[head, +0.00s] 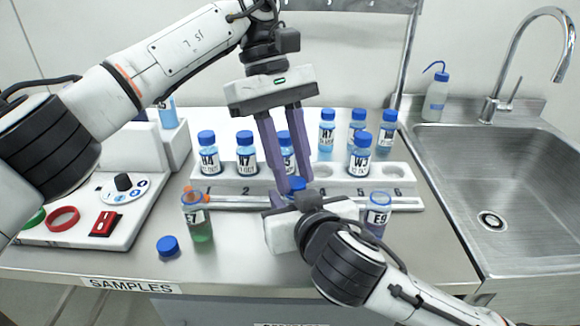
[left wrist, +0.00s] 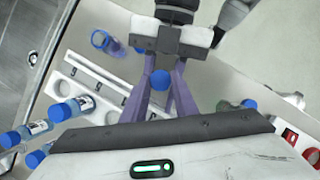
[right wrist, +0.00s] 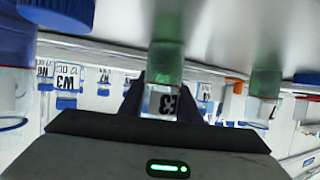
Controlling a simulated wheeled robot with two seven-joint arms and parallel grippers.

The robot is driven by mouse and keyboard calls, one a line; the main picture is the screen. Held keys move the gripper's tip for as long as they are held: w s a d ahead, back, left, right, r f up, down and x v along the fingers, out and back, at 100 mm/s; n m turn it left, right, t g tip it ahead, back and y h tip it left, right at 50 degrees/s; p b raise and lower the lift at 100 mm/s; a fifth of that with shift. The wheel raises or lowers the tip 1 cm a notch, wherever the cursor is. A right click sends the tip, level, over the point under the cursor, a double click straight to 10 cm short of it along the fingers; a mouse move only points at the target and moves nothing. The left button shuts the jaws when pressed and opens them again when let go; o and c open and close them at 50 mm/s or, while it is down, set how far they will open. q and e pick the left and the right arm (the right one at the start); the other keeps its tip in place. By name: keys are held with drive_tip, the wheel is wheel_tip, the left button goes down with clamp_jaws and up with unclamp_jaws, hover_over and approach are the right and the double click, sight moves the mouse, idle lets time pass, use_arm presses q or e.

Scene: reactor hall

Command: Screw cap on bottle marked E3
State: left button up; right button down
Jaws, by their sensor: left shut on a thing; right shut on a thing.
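Bottle E3 (right wrist: 163,102), with green liquid, stands between the fingers of my right gripper (right wrist: 168,92) in the right wrist view, where it appears upside down. In the head view the right gripper's white body (head: 285,232) comes in from the lower right and hides most of the bottle. My left gripper (head: 292,192) points down from above, its purple fingers shut on a blue cap (head: 296,184). The cap also shows between the fingers in the left wrist view (left wrist: 160,82). It is over the right gripper's grasp; I cannot tell whether its thread is engaged on E3.
A numbered white rack (head: 228,186) with blue-capped bottles stands behind. Open bottle E7 (head: 197,222) stands left, a loose blue cap (head: 168,245) beside it. Open bottle E9 (head: 377,218) stands close right. A control box (head: 105,212) is far left, a sink (head: 475,190) right.

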use_arm(q)
drive_tip(key=m, duration=0.1)
drive_tip(key=m+y, duration=0.1)
drive_tip(key=shift+d+f+m+g, duration=0.1)
drive_tip(key=shift+d+m+g, duration=0.1)
drive_tip(key=shift+m+g, duration=0.15)
drive_tip(key=shift+m, duration=0.75)
drive_tip(key=o, duration=1)
drive_tip(key=shift+c, duration=0.4)
